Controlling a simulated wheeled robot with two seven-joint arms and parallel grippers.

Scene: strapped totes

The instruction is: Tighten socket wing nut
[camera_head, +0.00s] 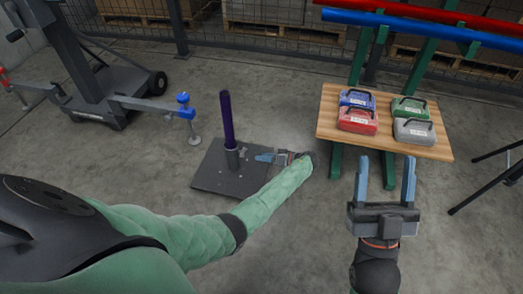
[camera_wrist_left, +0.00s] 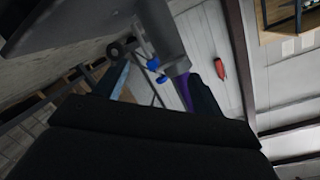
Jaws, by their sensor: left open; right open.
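A purple pole (camera_head: 227,117) stands upright in a dark socket (camera_head: 232,158) on a flat dark base plate (camera_head: 212,178) on the floor. In the left wrist view, a purple pole part (camera_wrist_left: 185,92) shows only partly. My left gripper (camera_head: 262,157) is open, low over the plate, just right of the socket, with its blue fingers pointing at it. The wing nut is too small to make out clearly; it lies in the area between socket and fingertips. I cannot tell whether the fingers touch it. My right gripper (camera_head: 386,168) is open and empty, in front of the wooden table.
A wooden table (camera_head: 433,153) at right carries blue (camera_head: 357,98), red (camera_head: 358,121), green (camera_head: 410,108) and grey (camera_head: 414,131) cases. A wheeled stand (camera_head: 105,92) with a blue-knobbed arm is at left. Red and blue pipes lie on a rack behind. Floor around the plate is clear.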

